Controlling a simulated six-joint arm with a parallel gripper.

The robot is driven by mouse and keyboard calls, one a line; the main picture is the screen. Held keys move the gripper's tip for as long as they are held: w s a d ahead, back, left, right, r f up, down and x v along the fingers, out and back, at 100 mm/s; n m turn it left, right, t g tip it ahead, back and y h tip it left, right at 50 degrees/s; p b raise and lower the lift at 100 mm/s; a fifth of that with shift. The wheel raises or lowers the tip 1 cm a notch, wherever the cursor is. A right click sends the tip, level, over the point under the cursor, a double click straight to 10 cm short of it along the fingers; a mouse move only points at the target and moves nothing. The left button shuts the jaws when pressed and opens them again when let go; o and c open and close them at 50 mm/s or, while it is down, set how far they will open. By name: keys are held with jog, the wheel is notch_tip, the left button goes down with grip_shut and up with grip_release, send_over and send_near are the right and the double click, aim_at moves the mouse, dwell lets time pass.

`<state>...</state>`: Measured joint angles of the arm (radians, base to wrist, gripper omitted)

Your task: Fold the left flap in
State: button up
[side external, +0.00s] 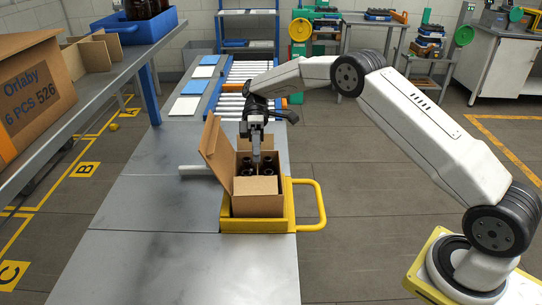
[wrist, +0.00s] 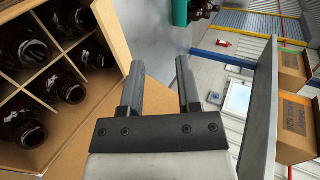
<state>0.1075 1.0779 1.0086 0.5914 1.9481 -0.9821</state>
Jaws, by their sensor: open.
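An open cardboard box (side external: 258,206) sits in a yellow holder (side external: 262,226) on the grey bench. Its left flap (side external: 214,150) stands up and leans outward to the left. A lighter flap (side external: 256,186) shows at the near side; its exact angle is hard to tell. Dark amber bottles (side external: 244,166) stand inside; the wrist view shows several bottles (wrist: 72,88) between cardboard dividers. My gripper (side external: 256,160) points down at the box opening, right of the left flap. In the wrist view my gripper (wrist: 158,82) is open with nothing between its fingers, beside the box, with cardboard (wrist: 88,145) behind it.
A yellow handle (side external: 314,203) sticks out right of the holder. A pale bar (side external: 195,170) lies left of the box. A raised shelf (side external: 100,90) with an Orlaby carton (side external: 32,92) runs along the left. A roller conveyor (side external: 244,88) lies behind. The near bench (side external: 170,265) is clear.

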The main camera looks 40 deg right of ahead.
jog(key=shift+r, duration=0.4)
grip_shut()
notch_tip(320, 180, up, 8)
jog(key=n+t+h, duration=0.7)
jog(key=n, duration=1.1)
send_over(256, 178)
jog(key=shift+r, duration=0.2)
